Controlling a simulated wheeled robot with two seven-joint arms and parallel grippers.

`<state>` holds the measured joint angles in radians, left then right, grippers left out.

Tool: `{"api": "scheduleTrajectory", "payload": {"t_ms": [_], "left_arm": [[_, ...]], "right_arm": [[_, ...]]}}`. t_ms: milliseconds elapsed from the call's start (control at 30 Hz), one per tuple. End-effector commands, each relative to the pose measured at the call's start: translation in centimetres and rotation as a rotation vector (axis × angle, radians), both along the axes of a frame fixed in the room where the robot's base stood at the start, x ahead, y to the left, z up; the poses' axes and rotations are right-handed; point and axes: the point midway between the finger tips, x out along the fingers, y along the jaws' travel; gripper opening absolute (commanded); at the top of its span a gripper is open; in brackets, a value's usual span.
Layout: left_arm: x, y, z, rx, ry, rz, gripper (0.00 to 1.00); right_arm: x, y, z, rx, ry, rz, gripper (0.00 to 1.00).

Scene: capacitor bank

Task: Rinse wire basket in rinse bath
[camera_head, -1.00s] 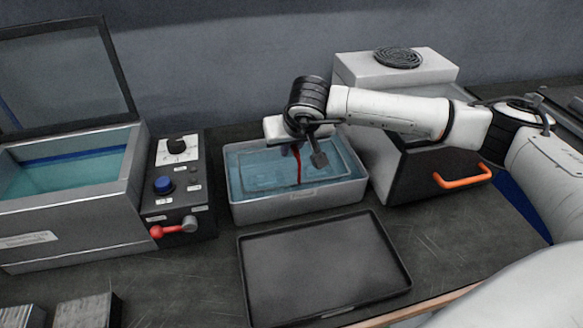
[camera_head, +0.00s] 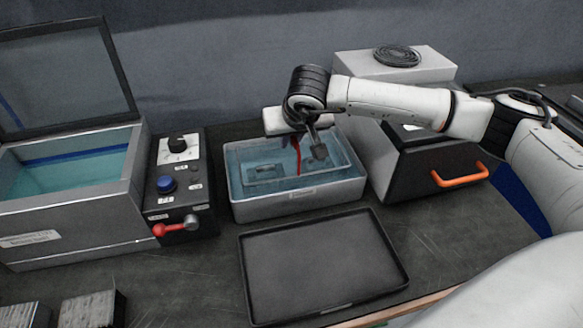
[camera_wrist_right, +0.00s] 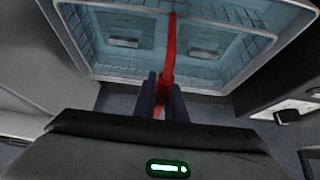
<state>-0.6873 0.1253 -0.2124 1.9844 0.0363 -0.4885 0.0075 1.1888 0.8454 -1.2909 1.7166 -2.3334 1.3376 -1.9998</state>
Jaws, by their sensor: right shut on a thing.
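The rinse bath (camera_head: 340,191) is a grey open tub of pale blue water in the middle of the bench. The wire basket (camera_wrist_right: 205,55) hangs within the bath's walls, its thin mesh faint against the water. How deep it sits I cannot tell. Its red handle (camera_head: 297,158) rises to my right gripper (camera_head: 304,144), which is shut on it above the bath. The right wrist view also shows the red handle (camera_wrist_right: 169,50) between the dark fingers (camera_wrist_right: 161,92). My left gripper is not in view.
An empty black tray (camera_head: 320,265) lies in front of the bath. A control box (camera_head: 180,190) and a larger open-lidded tank (camera_head: 75,215) stand left. A dark box with an orange handle (camera_head: 460,176) stands right, close to the bath.

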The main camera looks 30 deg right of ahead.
Motion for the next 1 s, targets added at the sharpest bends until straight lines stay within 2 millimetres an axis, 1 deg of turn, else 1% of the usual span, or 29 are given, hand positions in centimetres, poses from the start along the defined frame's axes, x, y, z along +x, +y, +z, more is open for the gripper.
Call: {"api": "scheduleTrajectory", "payload": {"t_ms": [33,433,700,1000], "left_arm": [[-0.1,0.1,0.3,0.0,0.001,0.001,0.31],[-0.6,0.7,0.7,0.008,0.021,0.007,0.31],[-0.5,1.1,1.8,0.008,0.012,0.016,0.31],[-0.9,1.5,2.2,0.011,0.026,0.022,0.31]], "right_arm": [[0.1,0.0,0.8,0.0,-0.004,0.0,0.0],[0.1,0.0,3.5,0.001,-0.002,0.0,0.0],[0.1,0.0,5.4,0.0,-0.003,0.001,0.0],[0.1,0.0,7.5,0.0,-0.003,0.001,0.0]]}}
